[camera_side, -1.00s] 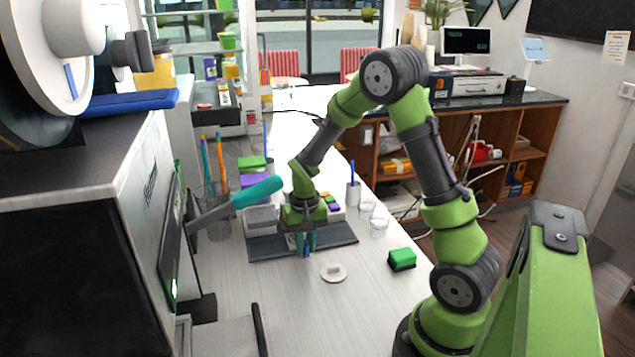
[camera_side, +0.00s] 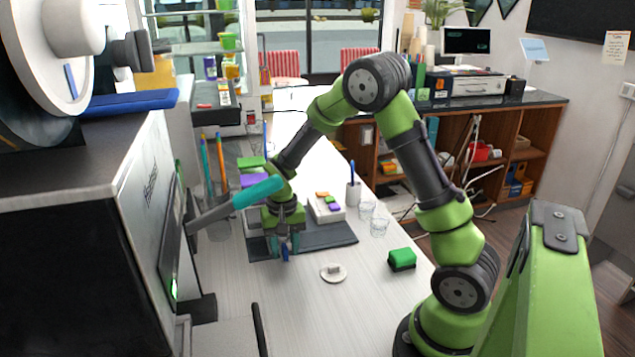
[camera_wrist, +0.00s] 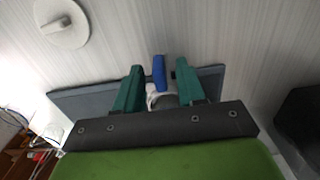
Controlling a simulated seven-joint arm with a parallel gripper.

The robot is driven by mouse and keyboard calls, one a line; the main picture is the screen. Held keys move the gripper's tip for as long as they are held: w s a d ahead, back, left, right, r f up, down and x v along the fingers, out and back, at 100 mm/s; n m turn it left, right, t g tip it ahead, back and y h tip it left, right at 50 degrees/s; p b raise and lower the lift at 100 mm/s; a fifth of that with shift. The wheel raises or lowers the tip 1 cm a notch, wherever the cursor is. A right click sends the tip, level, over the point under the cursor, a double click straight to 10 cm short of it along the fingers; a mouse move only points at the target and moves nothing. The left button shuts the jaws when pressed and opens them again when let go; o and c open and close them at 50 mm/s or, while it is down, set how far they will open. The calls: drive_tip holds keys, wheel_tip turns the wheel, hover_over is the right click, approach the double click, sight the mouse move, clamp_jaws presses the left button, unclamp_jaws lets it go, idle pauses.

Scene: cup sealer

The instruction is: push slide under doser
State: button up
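My gripper (camera_side: 285,246) hangs low over the left part of a dark grey mat (camera_side: 335,236). Its two green fingers stand apart, and it also shows in the wrist view (camera_wrist: 159,72). A slim blue piece (camera_wrist: 159,73) sits between the fingers with a gap on each side; I cannot tell what it belongs to. The slide cannot be identified for certain; a grey flat plate (camera_side: 228,337) with a black bar (camera_side: 260,330) lies at the front, well apart from my gripper. The doser cannot be made out for certain. A large machine (camera_side: 150,200) stands at left.
A teal-handled lever (camera_side: 257,192) sticks out from the machine, just left of my gripper. A white lidded disc (camera_side: 333,273), a green block (camera_side: 402,259), clear glasses (camera_side: 379,228) and a pen cup (camera_side: 353,194) stand to the right. The front middle of the table is clear.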

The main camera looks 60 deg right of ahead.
drive_tip(key=shift+r, duration=0.55)
drive_tip(key=r, duration=0.2)
drive_tip(key=shift+s+a+r, duration=0.1)
drive_tip(key=shift+s+r, duration=0.15)
drive_tip(key=shift+r, duration=0.15)
drive_tip(key=s+a+r, duration=0.1)
drive_tip(key=s+a, duration=0.2)
drive_tip(key=s, duration=1.2)
drive_tip(key=shift+a, duration=0.15)
drive_tip(key=shift+s, duration=0.1)
